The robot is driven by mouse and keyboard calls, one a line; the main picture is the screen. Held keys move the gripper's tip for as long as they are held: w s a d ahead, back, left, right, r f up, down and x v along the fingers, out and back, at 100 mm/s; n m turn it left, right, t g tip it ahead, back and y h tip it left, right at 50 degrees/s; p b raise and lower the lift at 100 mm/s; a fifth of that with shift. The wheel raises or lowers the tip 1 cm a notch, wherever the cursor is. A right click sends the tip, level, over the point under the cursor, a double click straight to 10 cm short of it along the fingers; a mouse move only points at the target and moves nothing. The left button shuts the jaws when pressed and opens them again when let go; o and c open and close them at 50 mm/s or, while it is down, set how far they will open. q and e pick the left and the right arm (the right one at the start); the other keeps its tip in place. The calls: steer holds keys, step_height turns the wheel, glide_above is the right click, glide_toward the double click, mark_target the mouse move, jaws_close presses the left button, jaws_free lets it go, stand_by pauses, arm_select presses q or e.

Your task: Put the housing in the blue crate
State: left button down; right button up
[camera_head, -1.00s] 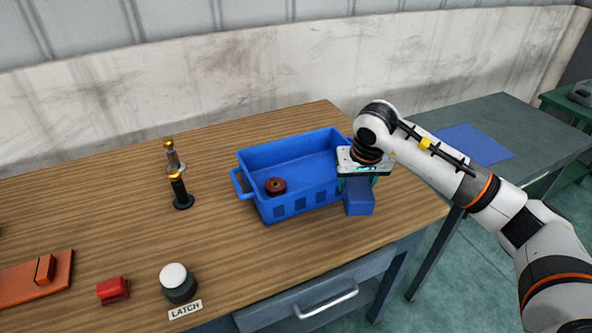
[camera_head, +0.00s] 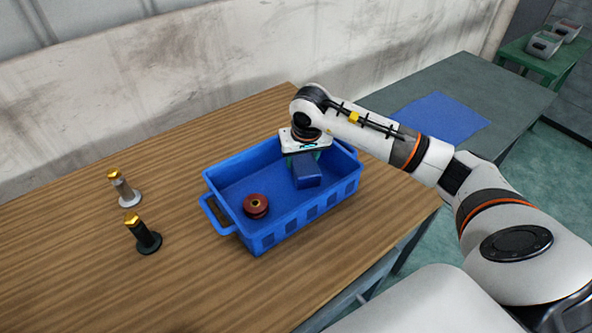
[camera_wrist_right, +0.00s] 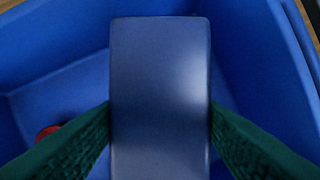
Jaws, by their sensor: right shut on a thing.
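The blue crate (camera_head: 301,209) stands on the wooden table, with a dark red round part (camera_head: 256,206) lying in its left half. My right gripper (camera_head: 304,160) is over the right half of the crate, pointing down. It is shut on a dark blue block, the housing (camera_head: 307,177). In the right wrist view the housing (camera_wrist_right: 160,90) sits between the two green fingers, with the crate's blue walls (camera_wrist_right: 50,40) around it. I cannot tell whether the housing touches the crate floor. My left gripper is not in view.
A grey post with a gold top (camera_head: 125,190) and a black one (camera_head: 144,236) stand left of the crate. A grey table with a blue mat (camera_head: 440,122) is at the right. The wooden table is clear in front of the crate.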

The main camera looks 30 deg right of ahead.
steer(key=shift+f, duration=0.65)
steer(key=x, duration=0.2)
steer(key=p+x, duration=0.1)
steer(key=shift+s+a+f, duration=0.15)
steer(key=shift+s+a, duration=0.05)
steer(key=shift+s, duration=0.05)
steer(key=shift+f, duration=0.25)
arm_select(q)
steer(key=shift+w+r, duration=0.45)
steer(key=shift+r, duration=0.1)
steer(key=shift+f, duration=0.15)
arm_select(e)
steer(key=shift+f, duration=0.1)
steer(key=o, duration=0.9)
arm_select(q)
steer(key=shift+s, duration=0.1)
arm_select(e)
steer(key=shift+o, duration=0.2)
